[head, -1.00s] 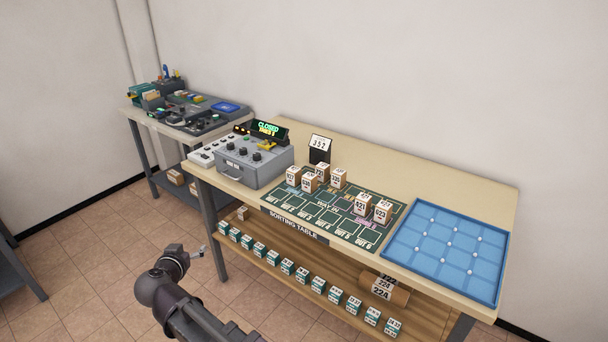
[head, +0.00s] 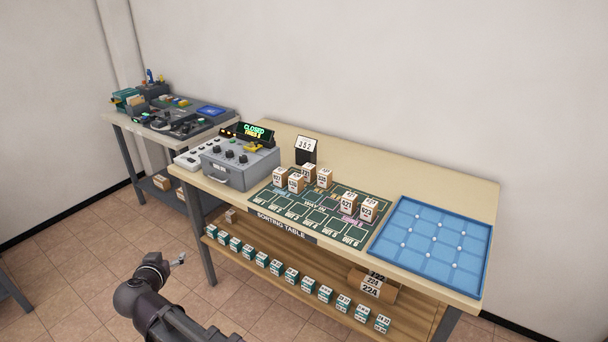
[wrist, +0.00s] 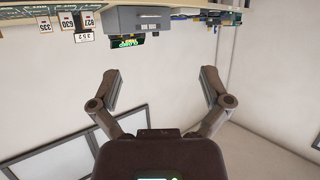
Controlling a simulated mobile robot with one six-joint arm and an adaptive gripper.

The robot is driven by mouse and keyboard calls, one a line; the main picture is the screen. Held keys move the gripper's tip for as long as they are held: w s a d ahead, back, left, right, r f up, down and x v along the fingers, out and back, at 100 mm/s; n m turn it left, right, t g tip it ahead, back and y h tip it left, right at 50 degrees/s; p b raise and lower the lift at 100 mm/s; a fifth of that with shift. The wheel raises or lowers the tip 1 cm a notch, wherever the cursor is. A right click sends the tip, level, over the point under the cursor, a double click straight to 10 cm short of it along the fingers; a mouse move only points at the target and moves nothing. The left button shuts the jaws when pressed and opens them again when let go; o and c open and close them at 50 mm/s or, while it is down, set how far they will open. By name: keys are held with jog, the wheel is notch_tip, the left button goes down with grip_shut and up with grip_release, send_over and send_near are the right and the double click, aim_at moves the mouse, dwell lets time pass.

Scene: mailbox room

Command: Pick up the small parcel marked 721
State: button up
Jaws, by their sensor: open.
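Several small cube parcels with white number labels stand on the green mat of the sorting table in the head view. Two stand together at the mat's right: a left one (head: 349,204) and a right one (head: 369,211). The left one's label may end in 21, but it is too small to read surely as 721. Other parcels stand at the mat's back left, and the wrist view shows labels 335 (wrist: 44,24), 630 (wrist: 67,22) and 827 (wrist: 85,20) upside down. My gripper (head: 178,260) is open and empty, left of the table's front; its spread fingers show in the wrist view (wrist: 163,87).
A grey control box (head: 240,164) stands at the table's left, a 352 sign (head: 306,147) behind the parcels, a blue tray (head: 393,253) at the right. The lower shelf holds a row of small boxes and a brown parcel marked 224 (head: 372,286). Floor in front is clear.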

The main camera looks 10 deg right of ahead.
jog(key=shift+d, duration=0.1)
jog(key=w+d+f+g+h, duration=0.1)
jog(key=d+f+g+h, duration=0.2)
jog(key=d, duration=0.9)
jog(key=w+d+f+g, duration=0.2)
jog(key=d+f+g, duration=0.2)
jog(key=d, duration=0.7)
jog(key=s+d+f+g+y, duration=0.2)
jog(key=s+d+g, duration=0.1)
jog(key=d, duration=0.6)
jog(key=s+d+f+g+y, duration=0.2)
jog(key=s+d, duration=0.3)
jog(key=d, duration=0.5)
jog(key=shift+s+f+n+g, duration=0.25)
jog(key=shift+s+n+g, duration=0.15)
jog(key=shift+g, duration=0.4)
jog(key=shift+c, duration=0.3)
